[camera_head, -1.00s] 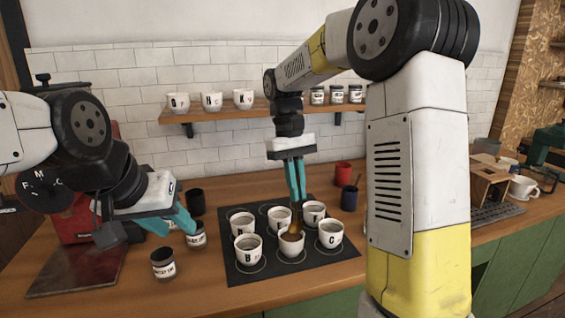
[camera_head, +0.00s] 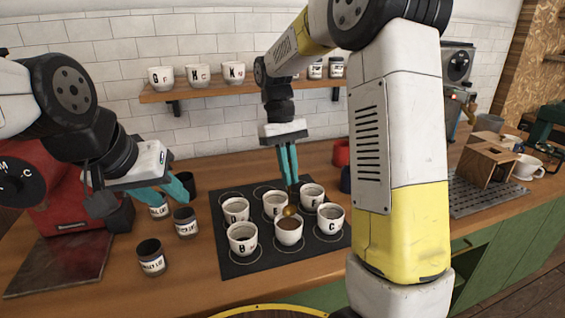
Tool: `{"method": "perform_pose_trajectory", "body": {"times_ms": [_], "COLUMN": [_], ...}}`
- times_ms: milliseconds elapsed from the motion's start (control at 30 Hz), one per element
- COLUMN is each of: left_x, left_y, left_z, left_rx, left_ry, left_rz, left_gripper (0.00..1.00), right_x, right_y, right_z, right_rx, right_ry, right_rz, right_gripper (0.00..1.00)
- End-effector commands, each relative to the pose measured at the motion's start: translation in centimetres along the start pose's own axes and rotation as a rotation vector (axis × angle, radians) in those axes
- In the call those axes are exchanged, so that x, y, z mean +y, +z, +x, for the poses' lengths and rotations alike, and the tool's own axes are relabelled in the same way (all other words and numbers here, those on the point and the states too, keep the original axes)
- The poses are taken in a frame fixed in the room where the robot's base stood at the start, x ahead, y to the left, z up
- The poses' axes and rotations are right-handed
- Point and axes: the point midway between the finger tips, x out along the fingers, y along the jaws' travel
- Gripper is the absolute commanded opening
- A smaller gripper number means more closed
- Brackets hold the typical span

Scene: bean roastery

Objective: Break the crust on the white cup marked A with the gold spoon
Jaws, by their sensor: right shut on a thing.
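Several white lettered cups stand in two rows on a black mat (camera_head: 234,265). The front middle cup (camera_head: 289,236) holds a brown surface; its letter is not readable, but it stands between cup B (camera_head: 242,239) and cup C (camera_head: 331,219). My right gripper (camera_head: 289,182) points down above the mat, shut on the gold spoon (camera_head: 290,211). The spoon's bowl is at the back rim of the front middle cup; I cannot tell whether it touches the surface. My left gripper (camera_head: 172,191) is open and empty, left of the mat near the jars.
Small dark jars (camera_head: 185,222) (camera_head: 151,258) stand left of the mat. More cups (camera_head: 198,76) sit on the wall shelf (camera_head: 213,92). Behind the mat are a red cup (camera_head: 341,153) and a dark one. A wooden stand (camera_head: 487,164) and a white cup (camera_head: 527,167) are at the right.

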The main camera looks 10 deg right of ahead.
Motion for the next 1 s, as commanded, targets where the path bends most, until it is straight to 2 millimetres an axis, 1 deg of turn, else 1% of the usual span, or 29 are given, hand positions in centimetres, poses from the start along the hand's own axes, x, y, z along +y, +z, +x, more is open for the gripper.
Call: {"method": "perform_pose_trajectory", "body": {"times_ms": [300, 600, 800, 1000], "left_x": [0.0, 0.0, 0.0, 0.0], "left_y": [0.0, 0.0, 0.0, 0.0], "left_z": [0.0, 0.0, 0.0, 0.0], "left_rx": [0.000, 0.000, 0.000, 0.000], "left_ry": [0.000, 0.000, 0.000, 0.000], "left_rz": [0.000, 0.000, 0.000, 0.000], "left_gripper": [0.36, 0.36, 0.36, 0.36], "right_x": [0.0, 0.0, 0.0, 0.0], "right_y": [-0.8, -1.5, -1.7, -1.7], "right_z": [2.5, 4.3, 4.8, 4.9], "right_rx": [-0.003, -0.001, -0.001, 0.000], "right_ry": [0.000, 0.000, 0.000, 0.000], "right_rz": [0.000, 0.000, 0.000, 0.000], "right_gripper": [0.00, 0.00, 0.00, 0.00]}}
